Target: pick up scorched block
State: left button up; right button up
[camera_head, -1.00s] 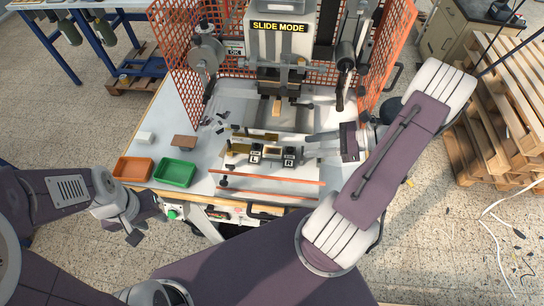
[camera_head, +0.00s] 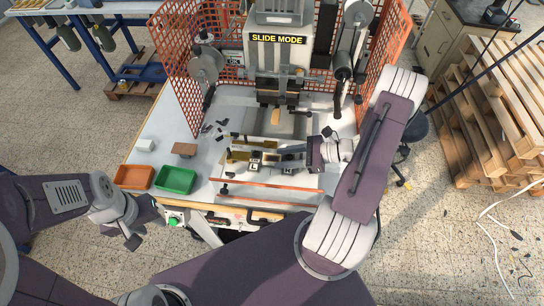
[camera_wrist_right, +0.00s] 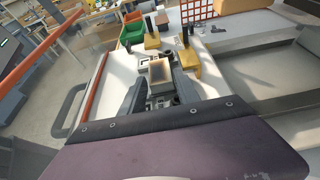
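The scorched block (camera_wrist_right: 160,70) is a small tan block with a dark, burnt-looking top. My right gripper (camera_wrist_right: 158,88) is open, with one finger to each side of the line to the block; contact is not clear. In the head view the right gripper (camera_head: 278,153) is low over the fixture marked L (camera_head: 255,164) and hides much of it. My left gripper (camera_head: 133,233) hangs off the table's front left; its fingers are too small to judge.
The press (camera_head: 277,62) with orange mesh guards stands behind the fixture. An orange tray (camera_head: 134,187), a green tray (camera_head: 175,190) and a brown block (camera_head: 185,149) are on the table's left. An orange rail (camera_head: 262,186) runs along the front.

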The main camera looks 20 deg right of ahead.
jog(key=shift+w+a+f, duration=0.15)
jog(key=shift+a, duration=0.1)
grip_shut()
jog(key=shift+r, duration=0.25)
jog(key=r, duration=0.1)
jog(key=r+b, duration=0.1)
jog(key=r, duration=0.1)
jog(key=shift+s+d+r, duration=0.2)
jog(key=shift+d+r, duration=0.05)
jog(key=shift+r, duration=0.15)
jog(key=s+d+r+b, duration=0.1)
jog(key=s+d+r, duration=0.1)
jog(key=s, duration=0.3)
jog(key=s+d+r, duration=0.2)
jog(key=s+r, duration=0.2)
jog(key=s, duration=0.1)
jog(key=shift+d+r+b, duration=0.4)
